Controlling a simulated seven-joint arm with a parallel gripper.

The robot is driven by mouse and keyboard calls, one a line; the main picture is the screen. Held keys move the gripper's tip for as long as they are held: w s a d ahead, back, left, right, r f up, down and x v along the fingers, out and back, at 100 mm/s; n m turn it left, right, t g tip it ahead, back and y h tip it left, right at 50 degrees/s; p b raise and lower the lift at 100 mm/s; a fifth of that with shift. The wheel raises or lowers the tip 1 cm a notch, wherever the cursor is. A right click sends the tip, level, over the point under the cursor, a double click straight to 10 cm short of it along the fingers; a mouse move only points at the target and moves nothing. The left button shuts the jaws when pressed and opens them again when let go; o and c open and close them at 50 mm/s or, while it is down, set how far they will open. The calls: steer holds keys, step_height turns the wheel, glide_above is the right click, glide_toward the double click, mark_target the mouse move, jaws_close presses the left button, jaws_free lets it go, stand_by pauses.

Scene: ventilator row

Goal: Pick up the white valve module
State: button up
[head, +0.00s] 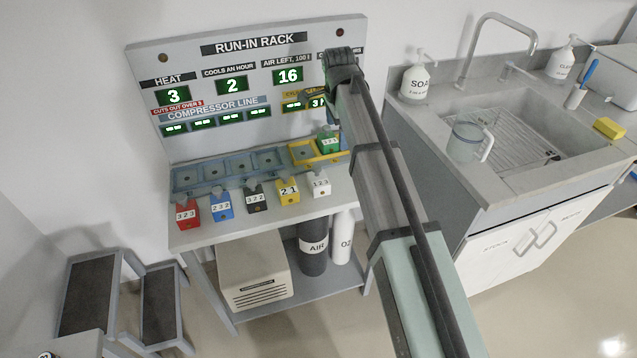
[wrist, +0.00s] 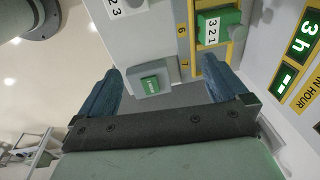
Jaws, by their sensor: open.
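The white valve module (head: 321,184), labelled 1 2 3, stands at the right end of the front row on the rack's bench. At the top edge of the wrist view, a part-cut white piece with a label ending in 2 3 (wrist: 124,6) seems to be this module. My gripper (wrist: 163,68) is open and empty, its two blue fingers apart. A grey box with a green button (wrist: 150,83) shows between and beyond the fingers. In the head view my gripper is by the rack panel's right side, above and behind the module, and largely hidden by my arm.
Red (head: 187,214), blue (head: 221,205), dark (head: 256,198) and yellow (head: 288,191) modules stand left of the white one. A green module (head: 328,141), labelled 3 2 1 in the wrist view (wrist: 218,28), sits in the yellow bay. The blue bays (head: 187,178) look empty.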

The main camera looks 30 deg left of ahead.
steer(key=g, duration=0.1)
glide_above(319, 179)
steer(key=shift+w+a+f, duration=0.2)
steer(key=shift+a+f, duration=0.15)
steer(key=shift+f, duration=0.4)
steer(key=shift+s+f, duration=0.2)
steer(key=shift+f, duration=0.05)
step_height(319, 179, down, 8)
steer(key=shift+d+f, duration=0.15)
steer(key=shift+f, duration=1.2)
steer(key=shift+d+f, duration=0.1)
steer(key=shift+f, duration=1.2)
steer(key=c, duration=1.2)
